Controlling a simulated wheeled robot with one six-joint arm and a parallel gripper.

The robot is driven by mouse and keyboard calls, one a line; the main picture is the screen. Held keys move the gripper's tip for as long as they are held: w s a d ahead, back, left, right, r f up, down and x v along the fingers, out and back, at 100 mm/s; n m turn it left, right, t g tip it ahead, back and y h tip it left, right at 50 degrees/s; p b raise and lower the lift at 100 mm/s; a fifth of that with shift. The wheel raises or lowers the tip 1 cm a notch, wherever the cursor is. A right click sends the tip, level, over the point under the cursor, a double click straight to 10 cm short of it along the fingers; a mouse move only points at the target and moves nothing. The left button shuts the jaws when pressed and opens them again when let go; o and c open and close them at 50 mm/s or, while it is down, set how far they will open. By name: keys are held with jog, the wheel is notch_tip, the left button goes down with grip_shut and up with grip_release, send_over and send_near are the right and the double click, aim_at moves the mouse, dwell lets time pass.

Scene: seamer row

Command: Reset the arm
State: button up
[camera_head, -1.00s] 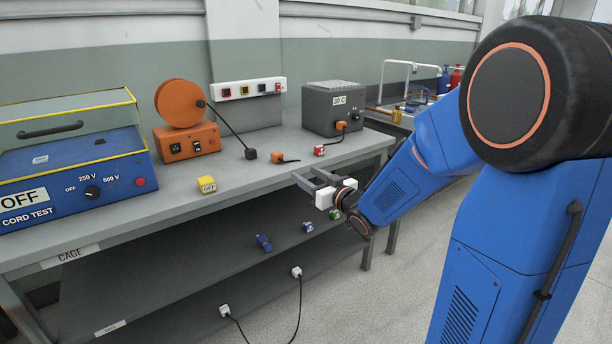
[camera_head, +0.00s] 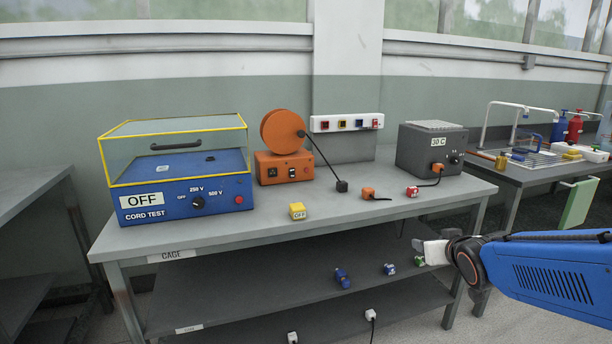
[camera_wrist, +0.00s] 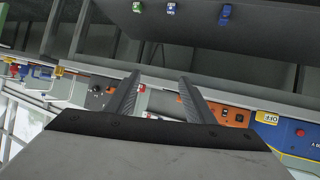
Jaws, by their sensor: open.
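My gripper (camera_head: 424,246) is at the right of the head view, in front of the bench's right end, with my blue arm reaching in from the right edge. In the wrist view the two dark fingers of my gripper (camera_wrist: 160,90) stand apart with nothing between them. The wrist picture is turned over, with the bench shelf at the top and the bench-top equipment lower down. The fingertips touch nothing that I can see.
The bench (camera_head: 235,236) carries a blue cord tester (camera_head: 180,195), an orange reel unit (camera_head: 284,165), a grey box (camera_head: 430,150) and a yellow block (camera_head: 297,211). Several small plugs lie on its lower shelf (camera_head: 250,290). A second table (camera_head: 510,172) stands at right.

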jog(key=s+a+f+g, duration=0.2)
jog(key=s+g, duration=0.2)
jog(key=s, duration=1)
jog(key=s+a+f+g, duration=0.1)
jog(key=s+f+g, duration=0.1)
jog(key=s, duration=1.2)
jog(key=shift+a+f+m+g+y, duration=0.3)
jog(key=shift+a+f+g, duration=0.05)
jog(key=shift+g, duration=0.55)
jog(key=shift+w, duration=0.1)
